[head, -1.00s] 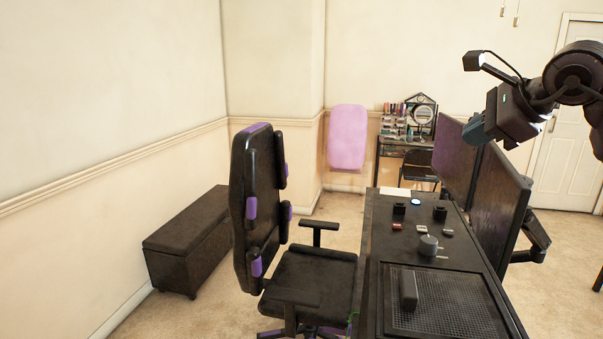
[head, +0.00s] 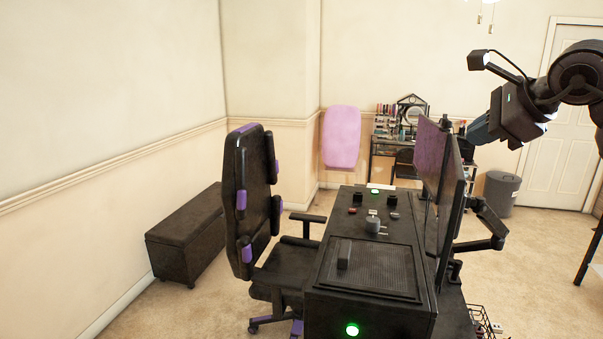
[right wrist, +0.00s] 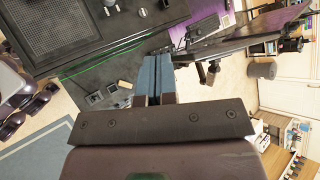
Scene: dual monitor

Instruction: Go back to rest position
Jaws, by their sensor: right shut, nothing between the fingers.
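My right gripper (head: 480,133) is raised at the right of the head view, to the right of the monitors. Its blue-grey fingers (right wrist: 158,80) are together in the right wrist view, with nothing between them. Two dark monitors (head: 441,190) stand on the right side of the black desk (head: 350,298), seen nearly edge-on. My left gripper is not in the head view.
A black and purple office chair (head: 255,200) stands left of the desk. A dark bench (head: 188,235) lies along the left wall. A grey bin (head: 501,190) and a white door (head: 567,120) are at the back right. Carpet is open between bin and desk.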

